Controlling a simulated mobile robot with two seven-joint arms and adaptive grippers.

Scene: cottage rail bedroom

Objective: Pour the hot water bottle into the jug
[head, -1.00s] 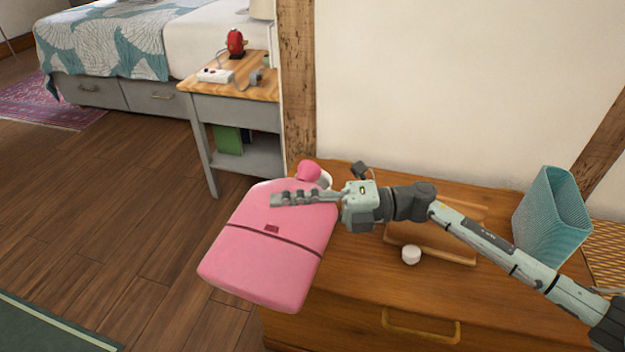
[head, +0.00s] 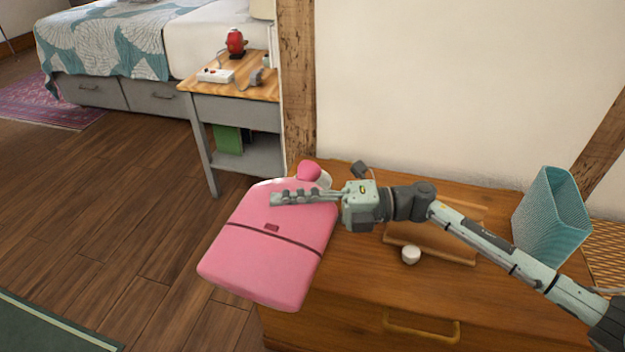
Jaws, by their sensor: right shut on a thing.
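The pink hot water bottle (head: 265,245) is held at the left end of the wooden dresser, its broad body sticking out over the edge above the floor. Its pink neck end (head: 309,171) points to the back, toward the wall. My right gripper (head: 290,198) reaches in from the right and is shut on the bottle near its neck. A white rounded thing (head: 325,179) shows just behind the bottle, beside the neck; it is mostly hidden, and I cannot tell for sure that it is the jug. My left gripper is not in view.
On the dresser (head: 350,290) are a wooden tray (head: 440,255), a small white round piece (head: 411,255) and a teal ribbed bin (head: 548,220). A nightstand (head: 235,110) stands behind at left. A timber post and wall close off the back.

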